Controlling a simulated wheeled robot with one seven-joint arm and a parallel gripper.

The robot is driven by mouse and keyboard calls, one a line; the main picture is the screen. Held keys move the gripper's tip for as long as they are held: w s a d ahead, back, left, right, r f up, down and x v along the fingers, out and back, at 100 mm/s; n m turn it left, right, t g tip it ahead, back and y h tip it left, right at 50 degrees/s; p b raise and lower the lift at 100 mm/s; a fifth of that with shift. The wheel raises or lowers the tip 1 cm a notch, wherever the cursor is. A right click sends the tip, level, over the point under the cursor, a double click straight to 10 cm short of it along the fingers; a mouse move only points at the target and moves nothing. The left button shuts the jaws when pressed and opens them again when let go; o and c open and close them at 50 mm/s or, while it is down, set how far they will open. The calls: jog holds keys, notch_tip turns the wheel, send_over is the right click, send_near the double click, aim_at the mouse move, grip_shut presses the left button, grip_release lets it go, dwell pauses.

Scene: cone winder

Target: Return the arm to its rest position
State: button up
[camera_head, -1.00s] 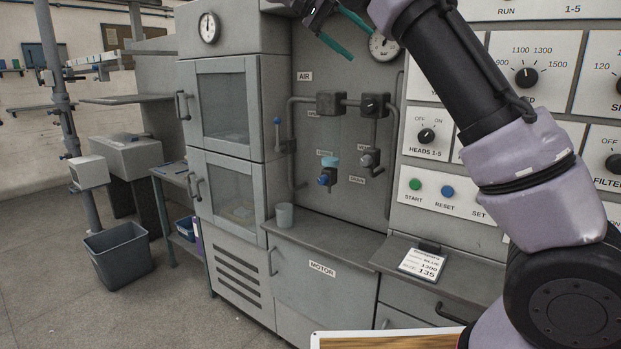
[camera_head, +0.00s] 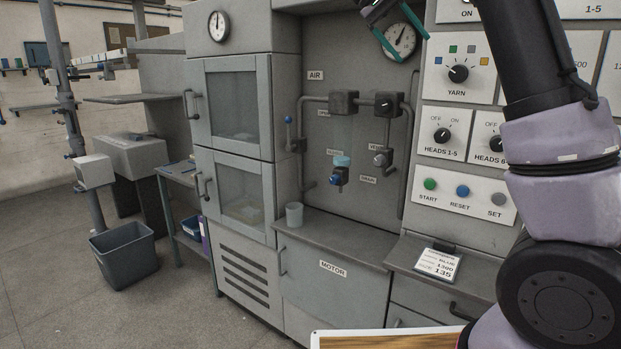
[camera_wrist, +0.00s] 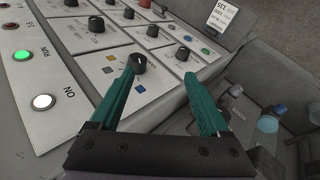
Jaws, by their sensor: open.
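My gripper (camera_wrist: 162,82) is open and empty in the wrist view, its two teal fingers apart over the control panel. One fingertip overlaps the yarn knob (camera_wrist: 138,60) in that view; I cannot tell whether they touch. In the head view my gripper (camera_head: 392,22) is cut by the top edge, in front of the machine near the pressure gauge (camera_head: 400,42). My arm (camera_head: 555,130) crosses the right side and hides part of the panel. The yarn knob (camera_head: 458,73) also shows in the head view, apart from the fingers.
Pipes and valves (camera_head: 344,103) stand out left of the panel. A ledge (camera_head: 330,240) below holds a grey cup (camera_head: 294,214). A order card (camera_head: 438,265) stands on the right ledge. A bin (camera_head: 124,255) is on the floor at left, with open floor around it.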

jog(key=s+d+f+n+t+y, duration=0.2)
jog(key=s+d+f+y, duration=0.2)
jog(key=s+d, duration=0.45)
jog(key=s+a+f+m+t+y, duration=0.1)
jog(key=s+a+f+t+y, duration=0.2)
jog(key=s+f, duration=0.2)
jog(key=s+a+f+m+t+y, duration=0.1)
jog(key=s+a+f+t+y, duration=0.2)
jog(key=s, duration=0.6)
jog(key=shift+f+m+t, duration=0.3)
jog(key=shift+f+t, duration=0.4)
jog(key=shift+f, duration=0.2)
